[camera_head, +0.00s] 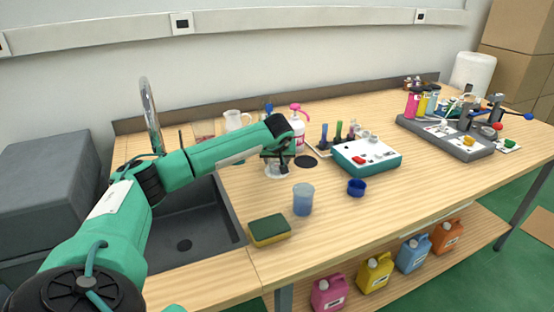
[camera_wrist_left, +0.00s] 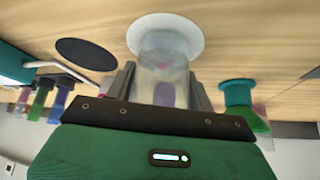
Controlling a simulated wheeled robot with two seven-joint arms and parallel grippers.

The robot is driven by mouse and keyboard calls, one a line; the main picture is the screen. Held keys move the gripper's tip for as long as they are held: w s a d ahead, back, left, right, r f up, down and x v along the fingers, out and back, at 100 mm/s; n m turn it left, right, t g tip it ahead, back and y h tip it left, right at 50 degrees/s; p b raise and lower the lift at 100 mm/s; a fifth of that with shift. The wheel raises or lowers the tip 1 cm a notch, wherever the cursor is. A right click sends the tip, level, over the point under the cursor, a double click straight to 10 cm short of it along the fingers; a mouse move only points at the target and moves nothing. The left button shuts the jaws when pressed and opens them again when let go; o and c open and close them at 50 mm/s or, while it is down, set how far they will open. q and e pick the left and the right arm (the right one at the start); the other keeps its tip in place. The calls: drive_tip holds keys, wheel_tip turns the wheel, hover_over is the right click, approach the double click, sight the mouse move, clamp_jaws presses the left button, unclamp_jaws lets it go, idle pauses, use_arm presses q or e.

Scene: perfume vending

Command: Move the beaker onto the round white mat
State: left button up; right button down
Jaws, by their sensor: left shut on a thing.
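The clear beaker (camera_wrist_left: 163,70) is between the fingers of my left gripper (camera_wrist_left: 163,92) in the wrist view. The round white mat (camera_wrist_left: 190,31) shows directly beyond the beaker's end and is partly covered by it. In the head view my left gripper (camera_head: 277,156) is low over the mat (camera_head: 277,176), shut on the beaker, which is mostly hidden by the gripper. I cannot tell whether the beaker touches the mat. My right gripper is not in view.
A round black mat (camera_head: 306,161) lies just right of the gripper. A blue-tinted cup (camera_head: 303,199), a small dark blue cup (camera_head: 356,187) and a sponge (camera_head: 269,230) stand nearer the front. A teal-and-white device (camera_head: 366,157) is to the right, the sink (camera_head: 190,240) to the left.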

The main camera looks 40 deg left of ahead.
use_arm(q)
drive_tip(key=o, duration=1)
drive_tip(key=shift+o, duration=0.2)
drive_tip(key=shift+d+r, duration=0.1)
drive_tip(key=shift+r, duration=0.2)
drive_tip(key=v, duration=1.1)
drive_tip(key=shift+r, duration=0.25)
drive_tip(key=shift+s+d, duration=0.1)
drive_tip(key=shift+s, duration=0.05)
